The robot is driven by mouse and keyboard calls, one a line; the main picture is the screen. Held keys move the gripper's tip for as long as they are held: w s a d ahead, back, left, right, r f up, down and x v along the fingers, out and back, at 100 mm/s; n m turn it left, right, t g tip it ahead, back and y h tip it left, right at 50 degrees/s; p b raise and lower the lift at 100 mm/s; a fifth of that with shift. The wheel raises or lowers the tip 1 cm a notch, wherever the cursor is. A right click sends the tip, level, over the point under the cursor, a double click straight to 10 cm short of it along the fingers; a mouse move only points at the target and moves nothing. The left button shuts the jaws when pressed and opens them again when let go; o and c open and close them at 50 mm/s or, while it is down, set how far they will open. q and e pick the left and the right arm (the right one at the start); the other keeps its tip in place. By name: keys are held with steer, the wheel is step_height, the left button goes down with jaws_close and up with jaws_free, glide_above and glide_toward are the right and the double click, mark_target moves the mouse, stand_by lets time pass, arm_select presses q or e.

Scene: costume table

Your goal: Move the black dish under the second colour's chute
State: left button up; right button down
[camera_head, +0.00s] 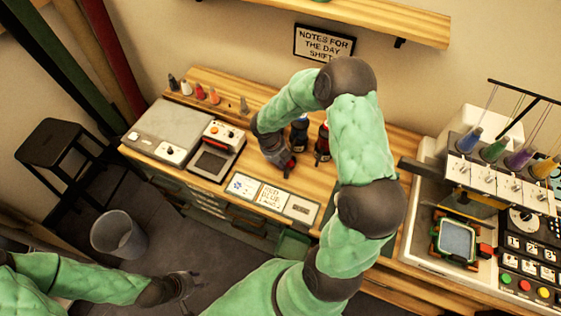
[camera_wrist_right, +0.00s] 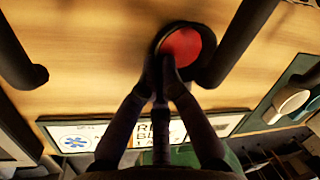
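The black dish (camera_wrist_right: 208,66) holds something red and stands on the wooden table in the right wrist view. In the head view its red shows small (camera_head: 290,161) at my right gripper's tips. My right gripper (camera_wrist_right: 162,66) looks closed on the dish's near rim. Two dark upright chutes stand behind, one with blue (camera_head: 299,136) and one with red (camera_head: 322,146). The dish is in front of and between them, apart from both. A card reading "RED", "BLUE" (camera_head: 271,197) lies at the table's front. My left gripper (camera_head: 186,284) hangs low, away from the table; its fingers are unclear.
A grey box (camera_head: 168,131) and a small machine (camera_head: 217,149) stand left on the table. An embroidery machine (camera_head: 481,190) fills the right. My right arm hides the table's middle right.

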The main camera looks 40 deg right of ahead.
steer(key=c, duration=1.4)
jaws_free()
steer(key=shift+o, duration=0.2)
steer(key=shift+d+r, duration=0.1)
steer(key=shift+r+p, duration=0.4)
steer(key=shift+p, duration=0.1)
steer(key=shift+d+p+v, duration=0.2)
steer(key=shift+p+v, duration=0.7)
steer(key=shift+p, duration=0.1)
steer(key=shift+d+p+v, duration=0.15)
steer(key=shift+p+v, duration=0.75)
steer(key=shift+p, duration=0.1)
steer(key=shift+s, duration=0.15)
steer(key=shift+s+a+r+p, duration=0.4)
steer(key=shift+a+r, duration=0.1)
steer(key=shift+a, duration=0.25)
steer(key=shift+s+a+r+p, duration=0.35)
steer(key=shift+a, duration=0.3)
steer(key=shift+s+a+r+p, duration=0.3)
steer(key=shift+a+p, duration=0.05)
steer(key=shift+a, duration=0.3)
steer(key=shift+s+a+r+p, duration=0.35)
steer(key=shift+a, duration=0.35)
